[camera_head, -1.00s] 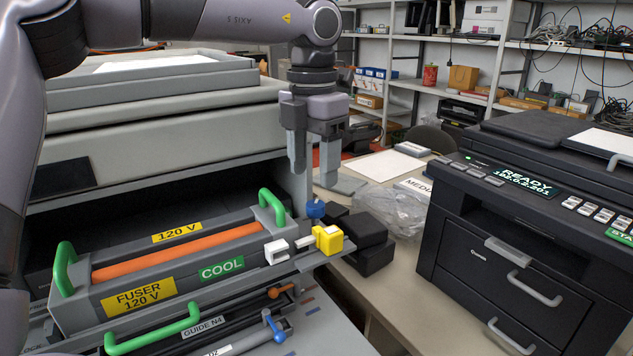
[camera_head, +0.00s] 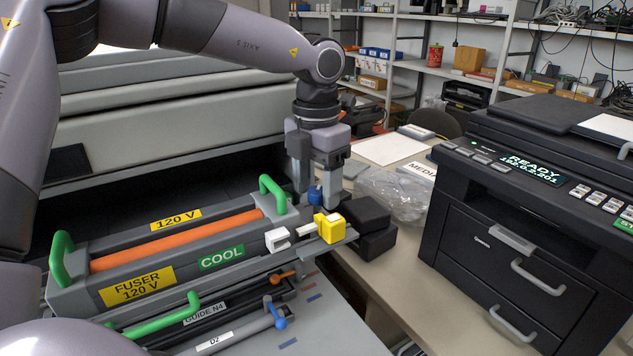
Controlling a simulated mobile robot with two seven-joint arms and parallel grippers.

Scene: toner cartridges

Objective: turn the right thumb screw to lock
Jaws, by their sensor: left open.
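The fuser unit (camera_head: 190,245) lies in the open printer bay, with an orange roller, green end handles and labels reading "FUSER 120 V" and "COOL". A blue thumb screw (camera_head: 315,195) stands upright at its right end, behind a yellow block (camera_head: 330,228) and a white clip (camera_head: 279,239). My left gripper (camera_head: 313,193) points straight down over the screw, its jaws open with fingers to either side. The fingers partly hide the screw, and I cannot tell whether they touch it. My right gripper is out of view.
Black blocks (camera_head: 372,240) sit close to the right of the screw. A plastic bag (camera_head: 395,197) lies on the table beyond. A black printer (camera_head: 530,215) stands at the right. A blue lever (camera_head: 275,313) and a green guide handle (camera_head: 150,320) are in front.

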